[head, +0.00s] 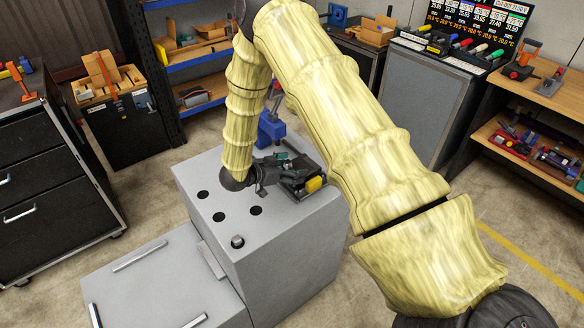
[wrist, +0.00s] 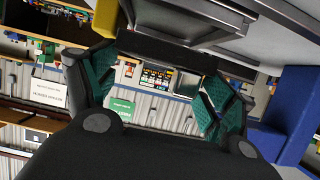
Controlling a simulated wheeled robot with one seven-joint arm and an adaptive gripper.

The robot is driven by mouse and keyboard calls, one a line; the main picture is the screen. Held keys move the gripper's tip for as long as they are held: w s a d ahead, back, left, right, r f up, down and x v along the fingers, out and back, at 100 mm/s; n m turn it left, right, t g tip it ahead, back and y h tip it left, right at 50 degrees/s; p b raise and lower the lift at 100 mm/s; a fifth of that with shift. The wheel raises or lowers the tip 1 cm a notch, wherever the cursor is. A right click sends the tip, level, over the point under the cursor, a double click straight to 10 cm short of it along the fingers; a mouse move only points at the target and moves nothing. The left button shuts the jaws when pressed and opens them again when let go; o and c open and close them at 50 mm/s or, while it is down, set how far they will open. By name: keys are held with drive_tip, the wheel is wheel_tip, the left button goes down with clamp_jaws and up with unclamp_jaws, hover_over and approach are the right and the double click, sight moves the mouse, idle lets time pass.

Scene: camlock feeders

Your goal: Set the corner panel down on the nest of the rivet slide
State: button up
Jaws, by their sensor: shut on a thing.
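My gripper (head: 273,172) is low over the grey cabinet top, beside a dark slide unit (head: 299,186) with a yellow block (head: 314,184), which I take for the rivet slide. In the wrist view its green-padded fingers (wrist: 150,85) stand apart, shut on a dark piece (wrist: 150,50) that spans between their tips. I take this piece for the corner panel; its outline merges with the black gripper parts. In the head view I cannot make out the panel apart from the gripper and slide. The nest is not clearly visible, nor whether the panel touches it.
The grey cabinet (head: 277,245) has several round dark holes and a small knob (head: 237,242) on top. A blue device (head: 270,130) stands behind my gripper; blue also fills the right of the wrist view (wrist: 297,115). Shelves and benches with tools stand around.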

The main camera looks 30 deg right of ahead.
drive_tip(key=shift+f+b, duration=0.65)
drive_tip(key=shift+f, duration=0.75)
idle(0.4)
drive_tip(key=o, duration=1.4)
drive_tip(key=shift+s+d, duration=0.1)
drive_tip(key=shift+o, duration=0.2)
drive_tip(key=shift+a, duration=0.2)
drive_tip(key=v, duration=1.1)
drive_tip(key=shift+a+r, duration=0.15)
drive_tip(key=shift+a, duration=0.25)
